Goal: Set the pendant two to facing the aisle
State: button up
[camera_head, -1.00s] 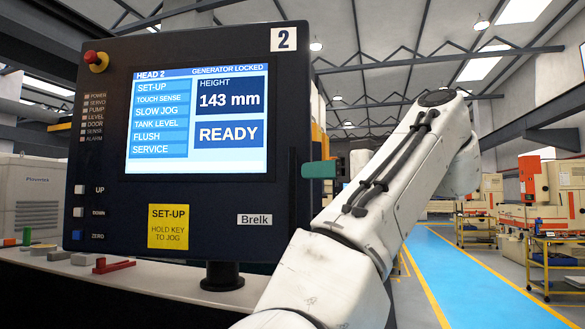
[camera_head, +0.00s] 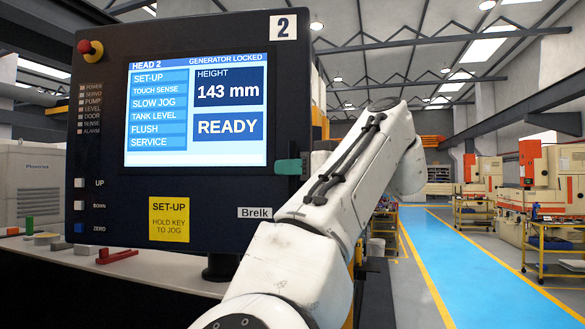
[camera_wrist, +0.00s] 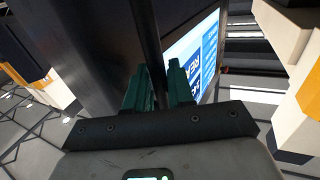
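Pendant two (camera_head: 215,215) is a dark box on a short post, marked 2. Its lit screen (camera_head: 195,115) reads HEAD 2, 143 mm, READY, and faces my head camera; the aisle is on the right. My gripper (camera_head: 290,167) is at the pendant's right edge, one green finger showing in front of it. In the wrist view the two green fingers (camera_wrist: 162,85) are a little apart, with a dark upright part of the pendant between them. Part of the screen (camera_wrist: 195,55) shows beyond the right finger. I cannot tell whether the fingers press on that part.
A blue aisle (camera_head: 455,260) with yellow edges runs away on the right. Orange and white machines (camera_head: 545,180) stand beyond it. A pale bench (camera_head: 150,272) with a red handle (camera_head: 117,256) is below the pendant.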

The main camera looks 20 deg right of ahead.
grip_shut()
jog(key=shift+d, duration=0.1)
